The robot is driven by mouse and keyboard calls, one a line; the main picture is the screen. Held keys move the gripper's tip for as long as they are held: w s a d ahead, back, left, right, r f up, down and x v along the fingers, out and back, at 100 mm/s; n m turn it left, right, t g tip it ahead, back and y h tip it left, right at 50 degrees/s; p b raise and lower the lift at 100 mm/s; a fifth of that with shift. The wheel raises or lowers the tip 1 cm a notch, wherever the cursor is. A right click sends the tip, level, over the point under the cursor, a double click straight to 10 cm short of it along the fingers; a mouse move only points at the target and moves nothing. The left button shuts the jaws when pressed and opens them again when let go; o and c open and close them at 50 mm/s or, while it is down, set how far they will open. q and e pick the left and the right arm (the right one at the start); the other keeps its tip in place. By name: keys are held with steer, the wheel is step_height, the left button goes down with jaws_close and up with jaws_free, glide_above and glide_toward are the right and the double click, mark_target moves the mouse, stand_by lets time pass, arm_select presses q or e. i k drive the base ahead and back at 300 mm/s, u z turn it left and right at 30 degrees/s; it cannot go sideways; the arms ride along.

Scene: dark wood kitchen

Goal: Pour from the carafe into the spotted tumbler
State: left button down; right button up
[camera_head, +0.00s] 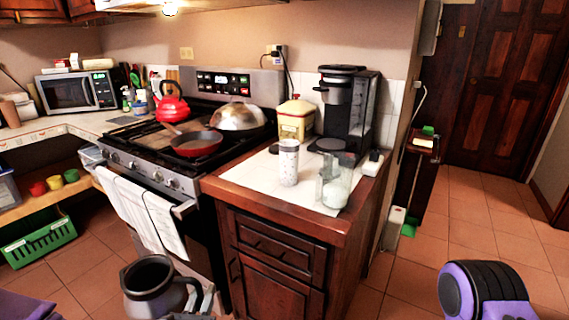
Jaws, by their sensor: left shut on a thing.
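The carafe (148,291), grey with a black rim and black handle, is at the bottom of the head view, in front of the stove and below counter height. It looks roughly upright with its open top showing; its contents cannot be made out. My left gripper (193,314) is shut on the carafe at its handle side, mostly cut off by the bottom edge. The spotted tumbler (289,164), white with small dark spots, stands upright on the white tiled counter top, up and right of the carafe and apart from it. My right gripper is out of view; only part of that arm shows at lower right.
A clear glass pitcher (335,186) stands right of the tumbler near the counter's front edge. Behind are a black coffee maker (366,110) and a yellow canister (296,120). The stove holds a red pan (196,145). White towels (145,213) hang from the oven handle.

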mark_target(289, 148)
steer(key=i, duration=0.9)
steer(key=k, duration=1)
steer(key=z, duration=3.45)
steer(key=k, duration=1.2)
steer(key=u, duration=2.05)
